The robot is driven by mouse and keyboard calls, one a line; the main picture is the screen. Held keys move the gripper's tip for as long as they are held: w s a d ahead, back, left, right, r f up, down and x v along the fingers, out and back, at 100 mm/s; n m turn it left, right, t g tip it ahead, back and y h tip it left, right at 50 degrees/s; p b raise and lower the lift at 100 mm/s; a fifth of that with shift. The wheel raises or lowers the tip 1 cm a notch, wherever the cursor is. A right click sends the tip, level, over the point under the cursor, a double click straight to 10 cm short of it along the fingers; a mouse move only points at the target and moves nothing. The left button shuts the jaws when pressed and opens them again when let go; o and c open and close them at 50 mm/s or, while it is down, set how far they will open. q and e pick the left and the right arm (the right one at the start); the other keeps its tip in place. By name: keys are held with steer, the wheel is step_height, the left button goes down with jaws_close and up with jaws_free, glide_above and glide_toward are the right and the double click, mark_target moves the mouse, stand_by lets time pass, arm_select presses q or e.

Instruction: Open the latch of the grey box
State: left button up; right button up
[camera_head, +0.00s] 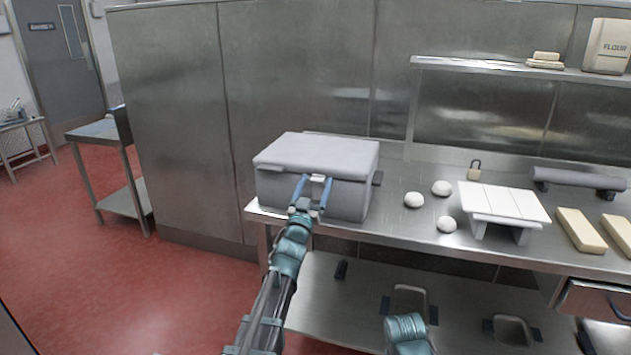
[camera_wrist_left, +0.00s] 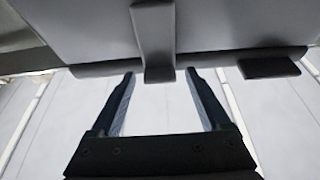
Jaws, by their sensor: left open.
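The grey box (camera_head: 280,191) stands on the left end of the steel counter, its lid down. Its small light latch (camera_head: 318,178) hangs at the front middle, across the lid edge. My left gripper (camera_head: 314,185) is open in front of the box, one finger on each side of the latch. In the left wrist view, the latch (camera_wrist_left: 153,35) reaches down between the two open fingertips (camera_wrist_left: 160,73), with gaps on both sides. I cannot tell whether the latch is fastened. My right gripper is not in view; only a piece of my right arm shows at the bottom.
A dark tab (camera_head: 378,178) sticks out at the box's right side. Several dough balls (camera_head: 441,188), a white slatted stand (camera_head: 503,201), a small padlock-shaped item (camera_head: 474,170) and a grey roller (camera_head: 577,181) lie to the right on the counter (camera_head: 385,232). A shelf (camera_head: 500,66) hangs behind.

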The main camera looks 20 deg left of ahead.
arm_select(q)
steer(key=shift+w, duration=0.1)
steer(key=shift+c, duration=0.3)
jaws_close()
stand_by(1.2)
